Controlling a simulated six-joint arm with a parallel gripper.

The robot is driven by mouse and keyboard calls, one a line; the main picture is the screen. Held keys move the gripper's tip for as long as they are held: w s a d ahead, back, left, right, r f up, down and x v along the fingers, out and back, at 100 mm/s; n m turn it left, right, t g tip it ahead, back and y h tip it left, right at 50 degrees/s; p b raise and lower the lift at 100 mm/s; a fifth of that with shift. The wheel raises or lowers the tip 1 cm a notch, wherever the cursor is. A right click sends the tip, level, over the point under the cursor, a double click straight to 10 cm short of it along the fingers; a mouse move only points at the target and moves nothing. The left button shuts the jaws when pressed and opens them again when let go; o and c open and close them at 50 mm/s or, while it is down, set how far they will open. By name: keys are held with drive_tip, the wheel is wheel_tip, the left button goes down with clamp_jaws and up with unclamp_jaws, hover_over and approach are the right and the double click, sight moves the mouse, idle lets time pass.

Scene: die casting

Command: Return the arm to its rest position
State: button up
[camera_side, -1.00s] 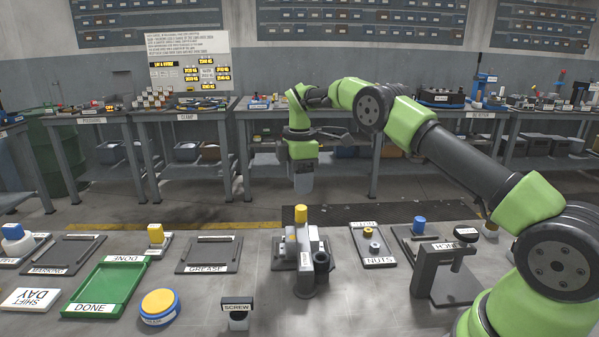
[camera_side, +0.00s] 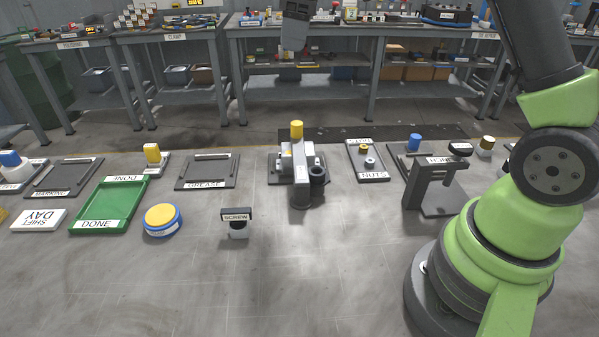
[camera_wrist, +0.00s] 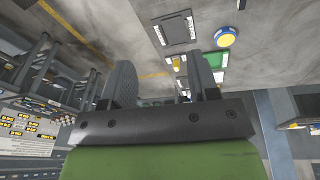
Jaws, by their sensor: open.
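My gripper (camera_side: 294,42) hangs from the top edge in the side view, high above and beyond the work table. Only its grey lower end shows there; the wrist above it is cut off. In the wrist view my gripper (camera_wrist: 163,82) has its two dark fingers spread apart, with nothing between them. My arm rises from its green base at the right, and most of its upper part is out of frame.
On the table are a green DONE tray (camera_side: 78,222), a yellow-topped blue button (camera_side: 162,220), a SCREW stand (camera_side: 238,226), a grey fixture with a yellow knob (camera_side: 300,165), a NUTS tray (camera_side: 373,176) and a dark press frame (camera_side: 412,185). The front table area is clear.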

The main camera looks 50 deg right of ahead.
drive_tip(key=s+a+r+m+t, duration=0.1)
drive_tip(key=s+a+r+m, duration=0.2)
drive_tip(key=s+r, duration=0.25)
drive_tip(key=s+a+f+m+t, duration=0.1)
drive_tip(key=s+m, duration=0.3)
drive_tip(key=s, duration=0.5)
drive_tip(key=s+a+f+m+t+y, duration=0.1)
drive_tip(key=s+a+f+m+t, duration=0.1)
drive_tip(key=s, duration=0.7)
drive_tip(key=shift+s+a+f+m+t+y, duration=0.25)
drive_tip(key=shift+s+a+m+t, duration=0.2)
drive_tip(key=shift+a+m, duration=0.65)
